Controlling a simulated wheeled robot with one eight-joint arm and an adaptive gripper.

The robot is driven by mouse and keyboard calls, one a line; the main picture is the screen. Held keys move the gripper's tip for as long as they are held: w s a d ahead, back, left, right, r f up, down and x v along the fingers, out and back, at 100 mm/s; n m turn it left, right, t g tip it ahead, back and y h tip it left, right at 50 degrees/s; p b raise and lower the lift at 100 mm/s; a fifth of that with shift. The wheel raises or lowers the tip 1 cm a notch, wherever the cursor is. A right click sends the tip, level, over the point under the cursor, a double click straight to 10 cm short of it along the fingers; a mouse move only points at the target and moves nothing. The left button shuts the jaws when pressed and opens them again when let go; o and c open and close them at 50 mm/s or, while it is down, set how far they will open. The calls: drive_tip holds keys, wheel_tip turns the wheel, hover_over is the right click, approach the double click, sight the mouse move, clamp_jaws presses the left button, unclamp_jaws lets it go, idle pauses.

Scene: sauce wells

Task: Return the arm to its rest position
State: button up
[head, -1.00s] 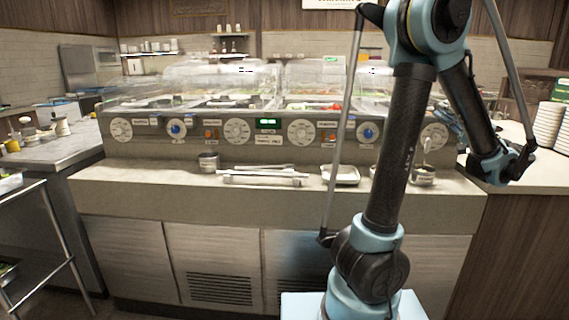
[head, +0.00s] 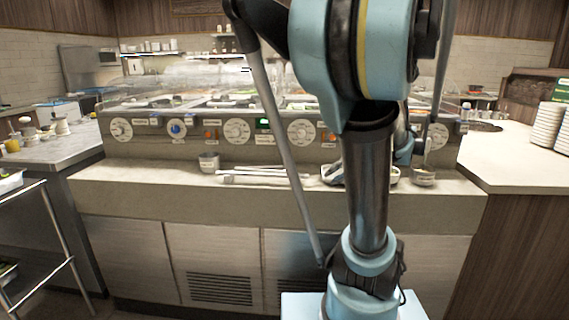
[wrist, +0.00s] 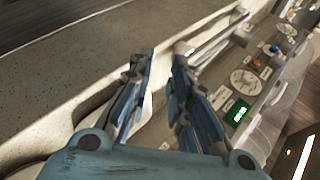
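In the wrist view my gripper (wrist: 163,58) has its two dark-blue fingers apart, with counter surface showing between them and nothing held. It is above the counter (wrist: 80,75), with the tongs (wrist: 212,42) beyond its tips to the right. In the head view my arm stands upright at right of centre, and it hides most of the gripper.
The serving counter (head: 130,185) has a small metal cup (head: 209,162), tongs (head: 258,176) and a white tray (head: 391,174) partly behind my arm. Behind are a dial panel (head: 200,131) and clear covers. White plates (head: 547,125) are stacked at right.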

drive_tip(key=s+d+f+n+g+h, duration=0.2)
drive_tip(key=s+f+n+h, duration=0.3)
drive_tip(key=s+f+h, duration=0.3)
drive_tip(key=shift+s+f+g, duration=0.6)
drive_tip(key=shift+s+f, duration=1.7)
drive_tip(key=shift+s, duration=1.3)
